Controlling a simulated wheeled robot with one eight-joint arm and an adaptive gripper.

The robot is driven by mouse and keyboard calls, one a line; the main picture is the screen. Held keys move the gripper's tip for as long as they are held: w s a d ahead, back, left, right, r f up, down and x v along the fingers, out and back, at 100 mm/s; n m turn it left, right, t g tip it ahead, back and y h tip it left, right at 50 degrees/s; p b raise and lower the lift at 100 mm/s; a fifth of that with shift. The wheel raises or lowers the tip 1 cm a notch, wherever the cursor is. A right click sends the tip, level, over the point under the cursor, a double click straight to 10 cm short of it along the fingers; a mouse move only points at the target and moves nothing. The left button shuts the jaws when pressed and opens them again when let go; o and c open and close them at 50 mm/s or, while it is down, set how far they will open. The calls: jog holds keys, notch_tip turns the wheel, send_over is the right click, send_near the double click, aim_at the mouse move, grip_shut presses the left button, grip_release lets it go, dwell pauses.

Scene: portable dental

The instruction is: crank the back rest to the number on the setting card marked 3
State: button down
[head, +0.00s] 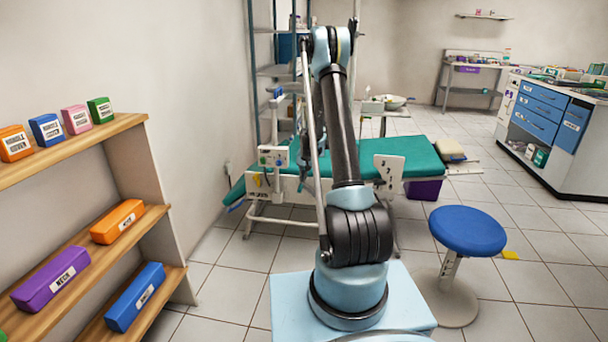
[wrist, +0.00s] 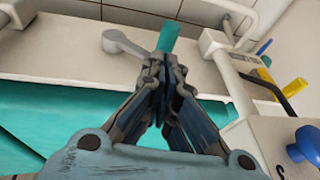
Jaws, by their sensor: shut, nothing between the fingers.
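My gripper (wrist: 162,62) is shut and empty in the wrist view. Its fingertips are by a teal peg (wrist: 170,32) and a grey lever (wrist: 122,43) on a white rail; I cannot tell if they touch. The teal bench (head: 425,155) stands beyond my arm in the head view, with its padding (wrist: 45,120) also in the wrist view. A white plate (head: 389,167) with small dark marks stands at its side; I cannot read the marks or tell if it is a setting card. My arm hides part of the bench, and the gripper is not distinguishable in the head view.
A blue knob (wrist: 305,145) and yellow handles (wrist: 296,86) are right of the gripper. A blue stool (head: 467,230) stands right of my base. A wooden shelf (head: 135,160) with labelled boxes is at left; a blue-drawered cabinet (head: 545,112) is at right.

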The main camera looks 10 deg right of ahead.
aim_at(302, 185)
jog(key=shift+x, duration=1.9)
